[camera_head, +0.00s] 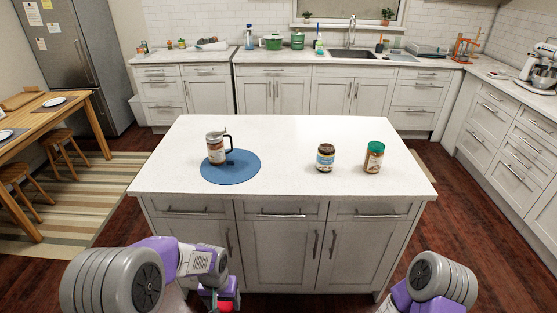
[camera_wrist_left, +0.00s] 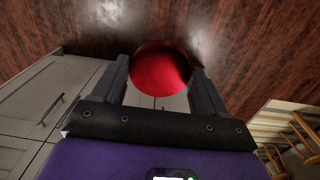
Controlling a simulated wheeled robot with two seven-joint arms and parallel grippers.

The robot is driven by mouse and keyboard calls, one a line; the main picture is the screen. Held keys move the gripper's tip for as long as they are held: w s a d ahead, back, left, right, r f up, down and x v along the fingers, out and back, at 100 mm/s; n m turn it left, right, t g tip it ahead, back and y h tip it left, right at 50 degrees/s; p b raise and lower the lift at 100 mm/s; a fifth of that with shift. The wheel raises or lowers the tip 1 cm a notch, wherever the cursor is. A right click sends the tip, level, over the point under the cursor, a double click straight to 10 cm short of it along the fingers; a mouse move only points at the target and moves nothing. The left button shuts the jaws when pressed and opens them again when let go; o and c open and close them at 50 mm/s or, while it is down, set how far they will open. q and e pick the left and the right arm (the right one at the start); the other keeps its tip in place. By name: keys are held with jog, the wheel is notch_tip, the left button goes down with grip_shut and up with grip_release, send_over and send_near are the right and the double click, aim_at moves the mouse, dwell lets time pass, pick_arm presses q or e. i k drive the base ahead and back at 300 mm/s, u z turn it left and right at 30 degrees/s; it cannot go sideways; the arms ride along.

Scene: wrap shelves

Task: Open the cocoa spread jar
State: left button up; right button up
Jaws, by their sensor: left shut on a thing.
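My left gripper (camera_head: 222,302) is low in front of the island, at the bottom of the head view. It is shut on a round red lid (camera_wrist_left: 160,72), which sits between both fingers in the left wrist view. A jar with a blue and white label (camera_head: 325,160) stands upright on the island, right of centre; its top looks dark brown, and I cannot tell surely whether it is uncovered. A jar with a green lid (camera_head: 373,159) stands to its right. Of my right arm only a link shows at bottom right; its gripper is out of view.
The white island top (camera_head: 280,135) is mostly clear. A steel-topped jar with a handle (camera_head: 215,148) stands on a round blue mat (camera_head: 229,174) at the left. Island drawers and cabinet doors (camera_head: 284,250) face me. A wooden table (camera_head: 42,122) with stools is at far left.

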aim_at(326, 151)
jog(key=u, duration=0.85)
jog(key=i, duration=0.7)
jog(key=z, duration=0.4)
